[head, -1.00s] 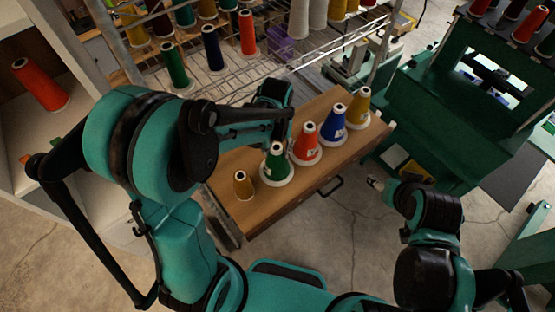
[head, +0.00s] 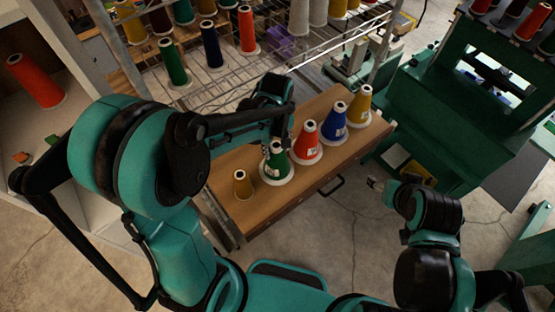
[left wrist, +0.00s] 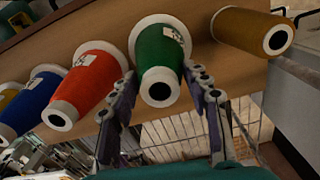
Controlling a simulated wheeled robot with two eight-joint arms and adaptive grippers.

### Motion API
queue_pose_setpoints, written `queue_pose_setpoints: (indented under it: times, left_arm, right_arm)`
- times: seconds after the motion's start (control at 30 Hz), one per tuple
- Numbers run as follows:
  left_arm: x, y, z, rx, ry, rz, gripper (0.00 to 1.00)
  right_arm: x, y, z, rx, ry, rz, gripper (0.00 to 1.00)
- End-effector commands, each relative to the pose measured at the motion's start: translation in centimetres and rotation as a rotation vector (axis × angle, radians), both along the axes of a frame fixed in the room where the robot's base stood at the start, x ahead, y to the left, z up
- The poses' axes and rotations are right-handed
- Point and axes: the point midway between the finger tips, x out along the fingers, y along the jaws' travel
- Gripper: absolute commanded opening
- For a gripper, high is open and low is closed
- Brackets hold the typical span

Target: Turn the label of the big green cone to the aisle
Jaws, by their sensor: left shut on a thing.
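The big green cone (head: 280,165) stands on a wooden cabinet top, between a small mustard cone and a red cone. My left gripper (head: 280,138) is at its upper end, coming from behind. In the left wrist view the green cone (left wrist: 158,55) sits between the two fingers of the left gripper (left wrist: 160,74), which is shut on it. A white label (left wrist: 173,34) shows on its upper right side there, and low on the cone's front left in the head view. My right gripper (head: 376,184) is right of the cabinet, away from the cones; its jaws are too small to read.
The small mustard cone (head: 243,184) is close on the left. The red cone (head: 307,140), blue cone (head: 335,122) and yellow cone (head: 359,106) stand to the right on the wooden top (head: 226,164). A wire rack (head: 235,88) with spools is behind. Green machinery (head: 435,125) stands right.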

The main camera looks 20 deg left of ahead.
Motion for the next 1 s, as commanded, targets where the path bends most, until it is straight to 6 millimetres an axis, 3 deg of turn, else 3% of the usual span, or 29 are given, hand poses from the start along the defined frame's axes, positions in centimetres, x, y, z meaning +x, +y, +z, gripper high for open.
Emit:
queue_pose_setpoints:
  times: [0.6, 0.77, 1.0]
  left_arm:
    - [0.0, 0.0, -0.1, 0.0, 0.0, 0.981, 0.22]
    - [0.0, 0.0, 0.0, 0.0, 0.0, 1.108, 0.22]
    - [0.0, 0.0, 0.0, 0.0, 0.0, 1.122, 0.22]
  right_arm:
    - [0.0, 0.0, -1.9, 0.0, 0.0, 0.0, 0.63]
    - [0.0, 0.0, -2.0, 0.0, 0.0, 0.0, 0.63]
    - [0.0, 0.0, -2.0, 0.0, 0.0, 0.0, 0.63]
